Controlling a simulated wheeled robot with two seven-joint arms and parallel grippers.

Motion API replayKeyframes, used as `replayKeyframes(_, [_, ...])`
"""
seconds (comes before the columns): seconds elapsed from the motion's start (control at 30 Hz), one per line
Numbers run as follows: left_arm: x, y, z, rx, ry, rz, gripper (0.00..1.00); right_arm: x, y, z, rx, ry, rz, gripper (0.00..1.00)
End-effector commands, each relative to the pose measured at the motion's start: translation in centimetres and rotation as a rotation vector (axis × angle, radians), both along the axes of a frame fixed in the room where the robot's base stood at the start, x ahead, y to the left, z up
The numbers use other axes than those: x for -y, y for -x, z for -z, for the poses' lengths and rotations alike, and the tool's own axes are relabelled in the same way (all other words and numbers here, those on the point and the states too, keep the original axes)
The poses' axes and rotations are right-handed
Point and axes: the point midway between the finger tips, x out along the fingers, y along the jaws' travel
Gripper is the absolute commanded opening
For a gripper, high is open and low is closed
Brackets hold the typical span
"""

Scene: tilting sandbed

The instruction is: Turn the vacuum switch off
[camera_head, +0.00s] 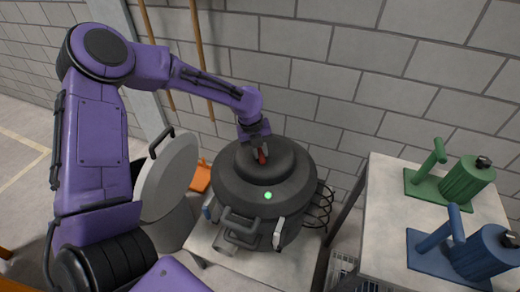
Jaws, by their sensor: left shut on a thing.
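The vacuum (238,190) is a dark grey round drum with a domed lid, a front handle and side clips. A small green light (268,195) glows on the front of its lid. A small red switch (262,159) stands up on top of the lid. My left gripper (261,152) reaches down from above and is shut on the red switch, partly hiding it. I cannot tell the switch's exact setting. My right gripper is not in view.
A pale table (385,225) at right holds a green tool (465,180) and a blue tool (483,252) on plates. A block wall (330,70) with leaning wooden poles (199,45) is behind.

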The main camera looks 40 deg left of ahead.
Motion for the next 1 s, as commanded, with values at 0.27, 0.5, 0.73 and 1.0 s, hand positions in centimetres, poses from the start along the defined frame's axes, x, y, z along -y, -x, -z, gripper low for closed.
replayKeyframes(0.27, [0.0,0.2,-0.4,-0.003,-0.002,-0.144,0.0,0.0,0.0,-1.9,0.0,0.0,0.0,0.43])
replayKeyframes(0.5, [-0.1,0.3,-0.5,-0.003,-0.005,-0.358,0.0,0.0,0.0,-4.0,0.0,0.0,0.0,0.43])
replayKeyframes(0.73, [-0.1,0.5,-0.4,-0.002,-0.003,-0.577,0.0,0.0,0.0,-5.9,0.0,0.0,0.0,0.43])
replayKeyframes(1.0, [0.0,0.6,-0.3,-0.001,-0.002,-0.804,0.0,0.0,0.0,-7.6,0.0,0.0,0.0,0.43])
